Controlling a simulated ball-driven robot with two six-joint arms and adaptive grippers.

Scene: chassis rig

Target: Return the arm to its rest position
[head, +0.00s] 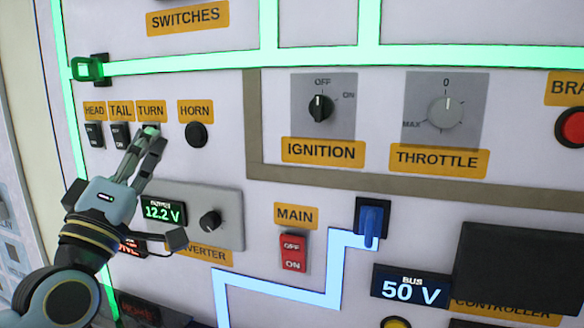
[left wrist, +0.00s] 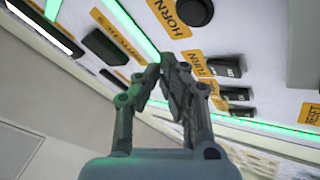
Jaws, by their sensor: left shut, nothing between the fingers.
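My left arm comes in from the lower left in the head view. Its gripper (head: 150,143) is shut and empty, fingertips pointing up at the panel just below the TURN label (head: 151,112). The fingers partly cover the switch under that label, where a small green glow shows. In the left wrist view the closed fingertips (left wrist: 160,70) stand in front of the panel, with the TURN switch (left wrist: 225,67) to their right. I cannot tell whether the fingertips touch the panel. My right gripper is in neither view.
The HEAD switch (head: 93,135) and TAIL switch (head: 121,135) are left of the fingers, the HORN button (head: 196,134) right. The inverter knob (head: 211,223) sticks out near the wrist. A blue lever (head: 371,220) and red MAIN switch (head: 293,252) are farther right.

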